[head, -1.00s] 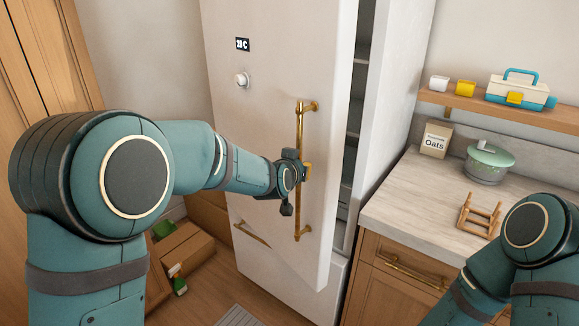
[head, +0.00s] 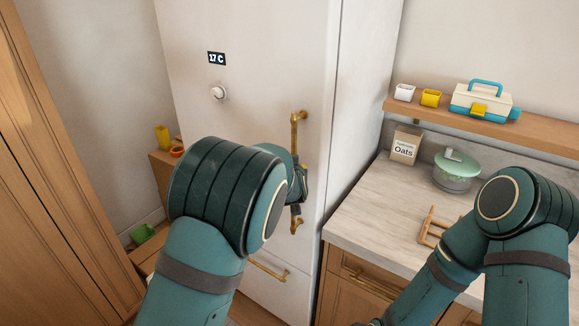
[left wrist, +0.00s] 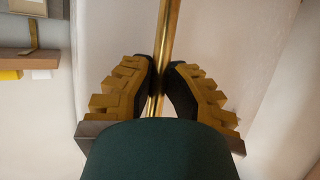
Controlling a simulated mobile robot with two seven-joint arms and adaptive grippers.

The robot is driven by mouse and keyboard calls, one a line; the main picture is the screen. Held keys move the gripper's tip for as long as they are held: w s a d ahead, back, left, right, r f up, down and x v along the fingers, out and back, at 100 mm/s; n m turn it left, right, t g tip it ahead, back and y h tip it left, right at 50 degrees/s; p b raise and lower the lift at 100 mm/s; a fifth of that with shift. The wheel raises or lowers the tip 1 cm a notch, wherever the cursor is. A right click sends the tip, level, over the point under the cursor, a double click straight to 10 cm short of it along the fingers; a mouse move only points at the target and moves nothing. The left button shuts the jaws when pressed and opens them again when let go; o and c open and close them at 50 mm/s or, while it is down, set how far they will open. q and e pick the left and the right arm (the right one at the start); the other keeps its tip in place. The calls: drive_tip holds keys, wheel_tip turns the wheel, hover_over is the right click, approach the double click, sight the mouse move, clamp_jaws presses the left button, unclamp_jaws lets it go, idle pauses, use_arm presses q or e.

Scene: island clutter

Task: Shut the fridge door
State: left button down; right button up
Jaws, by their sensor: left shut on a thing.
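The white fridge door (head: 255,110) stands flush or nearly flush with the fridge body (head: 362,110); no open gap or shelves show along its right edge. Its upright brass handle (head: 295,138) is near that edge. My left gripper (head: 299,185) is at the handle's lower half, partly hidden behind my left arm. In the left wrist view its two yellow-ridged fingers (left wrist: 159,85) are shut on the brass bar (left wrist: 168,35), one on each side. My right arm comes in at lower right, and its gripper is out of view.
A counter (head: 365,205) right of the fridge holds an oats box (head: 405,147), a green-lidded pot (head: 456,170) and a wooden rack (head: 433,225). A shelf (head: 540,133) above carries two cups and a toolbox (head: 482,101). A wooden cabinet (head: 50,190) stands at left.

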use_arm(q)
drive_tip(key=shift+w+d, duration=0.15)
drive_tip(key=shift+w, duration=0.1)
drive_tip(key=c, duration=0.9)
unclamp_jaws()
drive_tip(key=shift+s+a, duration=0.2)
drive_tip(key=shift+s, duration=0.05)
drive_tip(key=shift+c, duration=0.2)
drive_tip(key=shift+w+d, duration=0.1)
drive_tip(key=v, duration=1.2)
